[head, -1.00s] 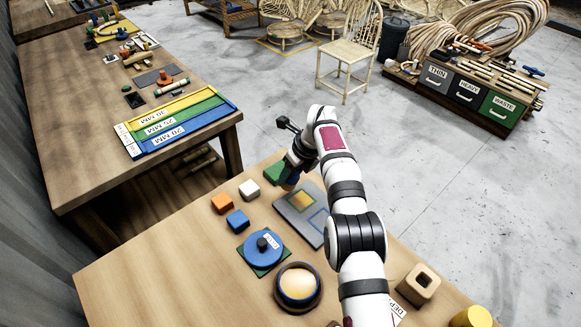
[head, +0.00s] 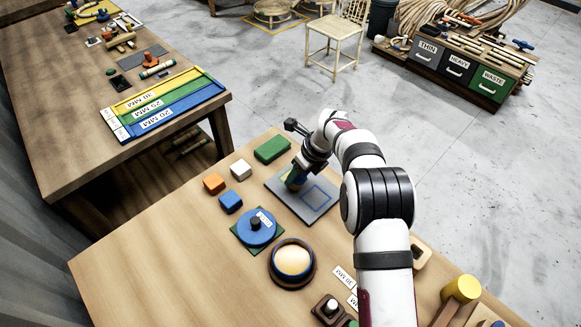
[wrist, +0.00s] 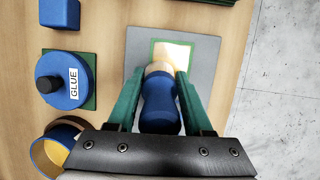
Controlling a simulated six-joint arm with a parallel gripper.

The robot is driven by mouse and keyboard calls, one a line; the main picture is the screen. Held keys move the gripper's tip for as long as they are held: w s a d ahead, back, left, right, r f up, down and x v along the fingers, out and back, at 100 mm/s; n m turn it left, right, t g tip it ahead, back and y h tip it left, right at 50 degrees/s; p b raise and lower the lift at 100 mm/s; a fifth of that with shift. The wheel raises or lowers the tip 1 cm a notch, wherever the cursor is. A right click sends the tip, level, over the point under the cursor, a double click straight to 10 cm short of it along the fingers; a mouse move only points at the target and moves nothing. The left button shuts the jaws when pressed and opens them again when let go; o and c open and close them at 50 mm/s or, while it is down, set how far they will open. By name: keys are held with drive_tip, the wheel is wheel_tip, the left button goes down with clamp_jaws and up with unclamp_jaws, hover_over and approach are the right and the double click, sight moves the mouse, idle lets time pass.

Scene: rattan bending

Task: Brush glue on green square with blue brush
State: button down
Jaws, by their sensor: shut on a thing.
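My gripper (wrist: 158,78) is shut on the blue brush (wrist: 160,108), with its green fingers on either side of the brush. In the head view my gripper (head: 294,178) is over the grey board (head: 281,192). The brush's pale end points at the green-outlined square (wrist: 153,47) on the board, which has a cream-yellow fill. I cannot tell if the bristles touch it. A blue-outlined square (head: 319,196) lies beside it. The blue glue lid (head: 262,237) rests on a green mat, and the open bowl (head: 292,260) holds cream-coloured stuff.
Orange (head: 214,183), white (head: 241,169) and blue (head: 231,202) blocks stand left of the board. A green block (head: 272,149) lies behind it. A yellow cylinder (head: 462,288) stands at the front right. The table's left front is clear.

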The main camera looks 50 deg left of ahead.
drive_tip(key=shift+a+r, duration=0.2)
drive_tip(key=shift+a, duration=1.15)
drive_tip(key=shift+a+r, duration=0.2)
drive_tip(key=shift+a, duration=1.1)
drive_tip(key=shift+a+r, duration=0.45)
drive_tip(key=shift+r, duration=0.1)
wheel_tip(320, 180, up, 6)
